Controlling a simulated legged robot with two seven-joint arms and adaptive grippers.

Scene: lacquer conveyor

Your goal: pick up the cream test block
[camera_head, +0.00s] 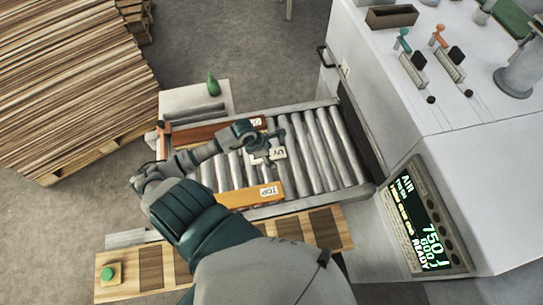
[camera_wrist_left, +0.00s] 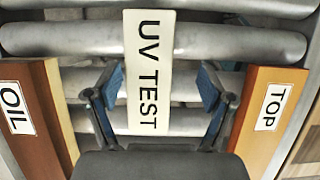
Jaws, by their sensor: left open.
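The cream test block (camera_wrist_left: 148,50), marked UV TEST, lies on the conveyor rollers (camera_wrist_left: 235,42). In the head view, part of the block (camera_head: 279,153) shows beside my left gripper (camera_head: 264,143), which hides the rest. In the left wrist view, my left gripper (camera_wrist_left: 160,88) is open, with one blue-padded finger on each side of the block. The left finger is close to the block's edge, and a wider gap shows at the right finger. I cannot tell how far the fingertips are above the rollers. My right gripper is not in view.
An orange-brown TOP block (camera_wrist_left: 265,115) and a darker OIL block (camera_wrist_left: 40,115) flank the gripper. The rollers (camera_head: 325,150) to the right are clear up to the white machine (camera_head: 400,120). A wooden sample board (camera_head: 325,228) lies along the near side.

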